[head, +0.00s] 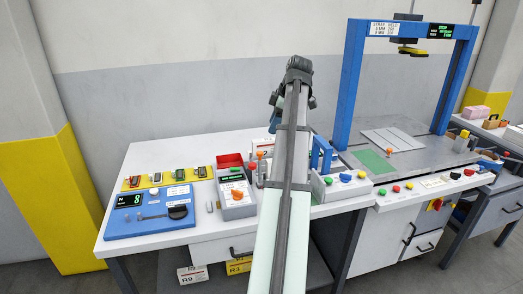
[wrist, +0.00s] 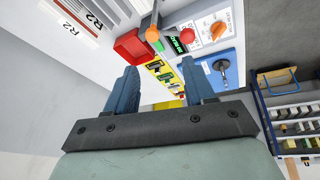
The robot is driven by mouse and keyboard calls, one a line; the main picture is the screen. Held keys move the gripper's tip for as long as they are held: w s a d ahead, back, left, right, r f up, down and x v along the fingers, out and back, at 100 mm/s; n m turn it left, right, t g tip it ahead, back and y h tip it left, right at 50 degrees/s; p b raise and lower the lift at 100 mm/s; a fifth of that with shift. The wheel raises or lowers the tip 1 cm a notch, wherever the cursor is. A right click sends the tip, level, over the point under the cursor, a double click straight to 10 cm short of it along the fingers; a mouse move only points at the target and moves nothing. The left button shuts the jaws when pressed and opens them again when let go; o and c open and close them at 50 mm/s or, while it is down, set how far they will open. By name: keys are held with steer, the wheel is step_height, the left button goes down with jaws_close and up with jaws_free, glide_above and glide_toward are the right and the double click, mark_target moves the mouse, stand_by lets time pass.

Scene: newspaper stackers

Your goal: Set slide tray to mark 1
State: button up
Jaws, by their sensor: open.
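The blue strapping frame (head: 352,85) stands at the right in the head view. A light grey plate (head: 408,134) lies on its grey table, with an orange knob (head: 389,152) near its front edge and a green patch (head: 372,161) beside it. This plate may be the slide tray; I cannot read a mark 1 there. My gripper (wrist: 160,68) is open with nothing between its two blue fingers in the wrist view. In the head view my arm hides part of the bench, and the fingers are not clear. My gripper is away from the plate, above the bench's left part.
A blue panel (head: 150,222) with a green display and a yellow strip (head: 133,184) lie on the white bench. A red bin (head: 230,161) and a grey control box (head: 237,207) stand nearer my arm. Coloured buttons (head: 381,191) line the front edge.

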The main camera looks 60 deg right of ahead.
mark_target(260, 152)
steer(key=w+f+m, duration=0.1)
steer(key=w+f, duration=0.1)
steer(key=f, duration=0.2)
steer(key=w+f+m, duration=0.1)
steer(key=f+m, duration=0.1)
steer(key=f, duration=0.2)
steer(key=w+f+m, duration=0.2)
steer(key=f, duration=0.2)
steer(key=shift+w+d+f, duration=0.35)
steer(key=shift+d+f, duration=0.05)
steer(key=shift+c, duration=0.3)
jaws_close()
stand_by(0.5)
